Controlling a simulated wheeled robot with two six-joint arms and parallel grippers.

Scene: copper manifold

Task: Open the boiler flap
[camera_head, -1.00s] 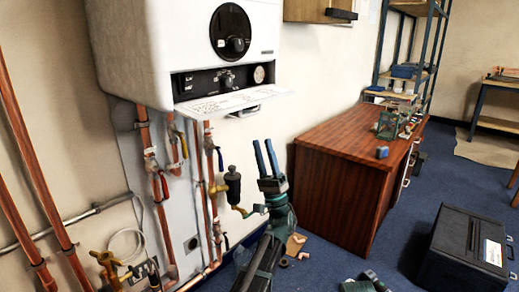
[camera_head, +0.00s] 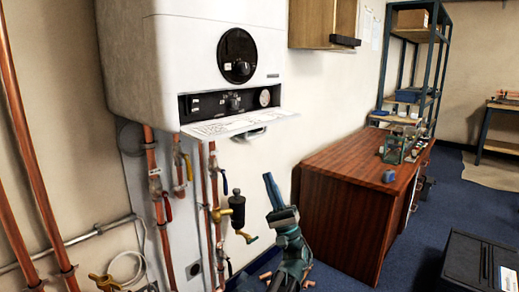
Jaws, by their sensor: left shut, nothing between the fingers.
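The white boiler (camera_head: 175,60) hangs on the wall at the upper left. Its flap (camera_head: 240,125) is folded down and sticks out nearly level below the dark control panel (camera_head: 232,102). The panel with its knobs and gauge is exposed, and printed text shows on the flap's upper face. A small handle (camera_head: 249,134) shows under the flap's front edge. My left gripper (camera_head: 267,177) is below and to the right of the flap, apart from it, pointing up with its blue fingers together and nothing between them. My right gripper is not in view.
Copper pipes (camera_head: 158,210) with coloured valve levers and a black cylinder fitting (camera_head: 237,208) are under the boiler, left of my gripper. A brown wooden cabinet (camera_head: 345,215) stands to the right. A black case (camera_head: 465,260) is on the blue floor at right.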

